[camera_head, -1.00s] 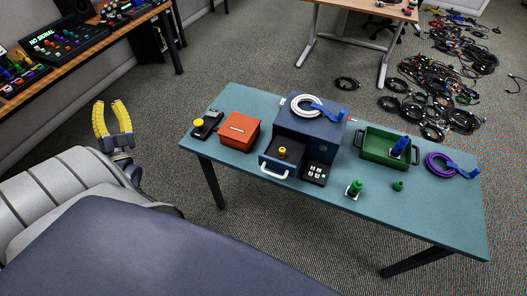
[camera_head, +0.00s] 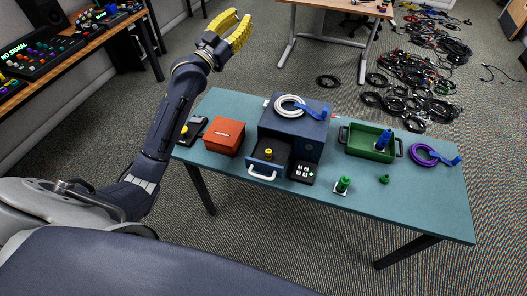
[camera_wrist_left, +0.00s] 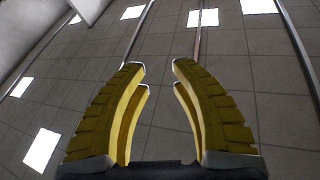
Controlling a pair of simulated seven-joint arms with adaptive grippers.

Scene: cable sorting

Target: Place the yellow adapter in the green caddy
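A yellow adapter (camera_head: 268,153) stands upright in the open drawer (camera_head: 264,176) of a dark blue box on the teal table. The green caddy (camera_head: 363,152) sits on the right half of the table, with a blue adapter (camera_head: 383,141) inside. My left gripper (camera_head: 242,14) is raised beyond and above the table's far left, away from both. Its yellow fingers are apart and empty in the left wrist view (camera_wrist_left: 159,72). My right gripper is not in view.
A red box (camera_head: 223,136) stands left of the dark blue box (camera_head: 290,128), which has a white cable coil on top. A black switch block (camera_head: 304,172), green adapters (camera_head: 342,186) and a purple cable coil (camera_head: 424,154) are nearby. The table's front right is clear.

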